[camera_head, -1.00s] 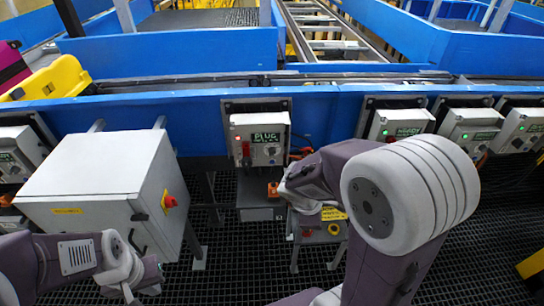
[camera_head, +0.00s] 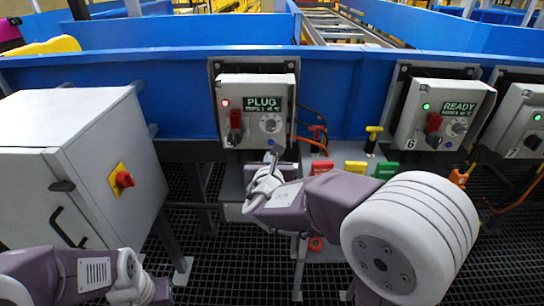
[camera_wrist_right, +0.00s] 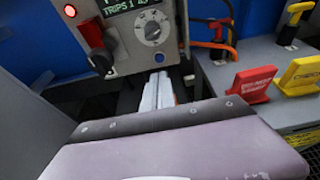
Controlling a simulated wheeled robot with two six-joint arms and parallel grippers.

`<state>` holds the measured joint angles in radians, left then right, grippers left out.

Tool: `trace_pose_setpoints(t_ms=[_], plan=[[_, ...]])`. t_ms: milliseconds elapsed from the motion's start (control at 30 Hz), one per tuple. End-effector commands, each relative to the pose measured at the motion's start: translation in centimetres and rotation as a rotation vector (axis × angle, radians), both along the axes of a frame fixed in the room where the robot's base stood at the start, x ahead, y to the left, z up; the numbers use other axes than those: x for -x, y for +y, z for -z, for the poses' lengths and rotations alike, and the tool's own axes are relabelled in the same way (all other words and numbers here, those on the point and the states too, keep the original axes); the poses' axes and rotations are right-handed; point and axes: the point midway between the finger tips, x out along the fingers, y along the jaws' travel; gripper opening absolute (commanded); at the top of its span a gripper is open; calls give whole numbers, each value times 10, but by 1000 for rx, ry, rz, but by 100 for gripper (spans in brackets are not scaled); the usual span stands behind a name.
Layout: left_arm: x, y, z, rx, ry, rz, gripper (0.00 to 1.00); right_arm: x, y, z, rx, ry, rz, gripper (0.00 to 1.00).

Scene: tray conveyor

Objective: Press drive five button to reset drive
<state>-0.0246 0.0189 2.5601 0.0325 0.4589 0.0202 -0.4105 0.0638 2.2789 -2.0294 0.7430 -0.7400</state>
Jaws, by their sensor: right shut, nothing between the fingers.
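A small blue button (camera_wrist_right: 158,57) sits below the dial in the right wrist view. My right gripper (camera_head: 274,155) is shut and empty just below the box. Its closed fingertips (camera_wrist_right: 160,78) are close under the button; I cannot tell if they touch. No number is readable on this box. My left wrist (camera_head: 145,288) is at the lower left; its fingers are not clear.
The box numbered 6 (camera_head: 440,112), with a green lamp and "READY", is to the right. A grey cabinet (camera_head: 75,150) with a red knob (camera_head: 124,179) is at left. Red (camera_head: 322,167), yellow and green tags and orange cables stand right of the gripper.

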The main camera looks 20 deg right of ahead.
Motion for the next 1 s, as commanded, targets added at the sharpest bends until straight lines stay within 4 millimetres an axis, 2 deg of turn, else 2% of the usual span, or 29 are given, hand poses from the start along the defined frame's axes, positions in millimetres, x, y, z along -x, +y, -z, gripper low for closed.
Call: trace_pose_setpoints(t_ms=[267,367,700,833,1000], plan=[[0,0,0,0,0,0,0,-3,-2,0,0,0,2,0],[0,0,5,0,0,0,0,-14,-5,6,0,1,3,0],[0,0,19,0,0,0,0,-73,-22,26,-2,2,3,0],[0,0,21,0,0,0,0,-86,-26,28,-1,1,3,0],[0,0,21,0,0,0,0,-92,-27,29,-1,1,1,0]])
